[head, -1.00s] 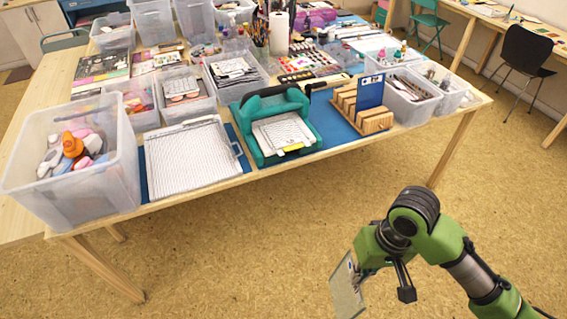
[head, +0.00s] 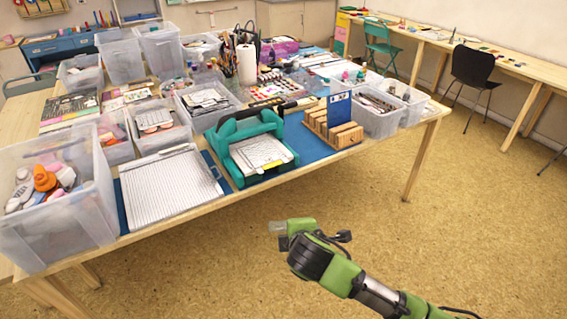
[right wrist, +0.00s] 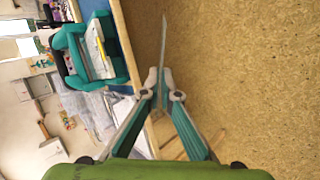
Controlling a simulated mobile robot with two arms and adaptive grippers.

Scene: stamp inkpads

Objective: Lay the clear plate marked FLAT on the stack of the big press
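The big press (head: 226,128) is teal and stands open near the table's front edge. A pale stack (head: 260,153) with a yellow edge lies on its bed. The press also shows at the upper left of the right wrist view (right wrist: 72,42). My right gripper (right wrist: 160,88) is shut on a thin clear plate (right wrist: 163,45), seen edge-on there. In the head view my right gripper (head: 284,236) is over the floor in front of the table, apart from the press. The plate's marking cannot be read. My left gripper is out of view.
A white grooved board (head: 170,188) lies left of the press on a blue mat. A wooden slotted rack (head: 334,134) with a blue panel stands to its right. Clear bins (head: 60,225) crowd the table. The floor in front is clear.

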